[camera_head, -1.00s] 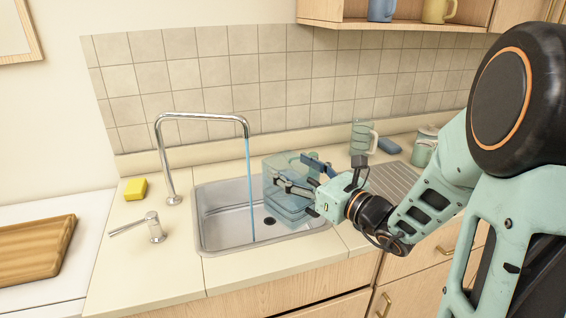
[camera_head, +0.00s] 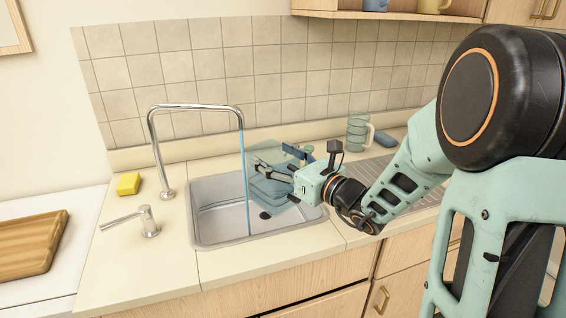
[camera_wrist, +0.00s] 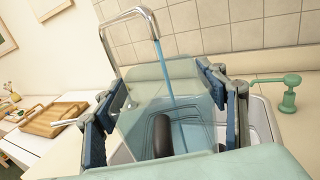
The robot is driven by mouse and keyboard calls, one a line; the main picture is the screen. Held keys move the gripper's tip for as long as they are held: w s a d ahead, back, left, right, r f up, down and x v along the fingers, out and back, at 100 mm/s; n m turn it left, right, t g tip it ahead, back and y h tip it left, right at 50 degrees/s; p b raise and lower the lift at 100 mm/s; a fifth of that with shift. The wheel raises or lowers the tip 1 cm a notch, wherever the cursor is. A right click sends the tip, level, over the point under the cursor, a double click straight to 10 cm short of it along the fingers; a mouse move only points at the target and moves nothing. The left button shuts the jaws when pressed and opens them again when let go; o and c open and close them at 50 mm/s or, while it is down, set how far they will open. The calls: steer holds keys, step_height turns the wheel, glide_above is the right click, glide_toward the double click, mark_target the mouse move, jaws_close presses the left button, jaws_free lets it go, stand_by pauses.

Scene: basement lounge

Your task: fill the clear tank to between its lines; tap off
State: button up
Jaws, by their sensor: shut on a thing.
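The clear bluish tank (camera_head: 268,190) is in my gripper (camera_head: 275,168), held over the right part of the sink (camera_head: 218,234). In the wrist view the tank (camera_wrist: 190,135) sits between the fingers of my gripper (camera_wrist: 165,112). The tap (camera_head: 196,107) is running. Its blue stream (camera_head: 245,180) passes along the tank's left edge in the head view and reaches down to the sink floor. In the wrist view the stream (camera_wrist: 165,75) drops toward the tank's far side. The fill lines and any water level in the tank cannot be made out.
A silver lever (camera_head: 148,221) stands left of the sink, with a yellow sponge (camera_head: 128,183) behind it. A ribbed glass mug (camera_head: 358,133) and a blue item (camera_head: 384,140) stand behind the drainboard (camera_head: 424,192). A wooden board (camera_head: 28,245) lies far left.

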steer(key=b+x, duration=0.2)
steer(key=x, duration=0.9)
steer(key=shift+w+a+f+b, duration=0.2)
steer(key=shift+w+b, duration=0.1)
steer(key=shift+w, duration=0.05)
stand_by(3.0)
steer(key=v, duration=1.2)
steer(key=shift+s+d+r+b, duration=0.1)
steer(key=shift+s+d+b, duration=0.05)
steer(key=shift+s+b, duration=0.2)
steer(key=shift+w, duration=0.1)
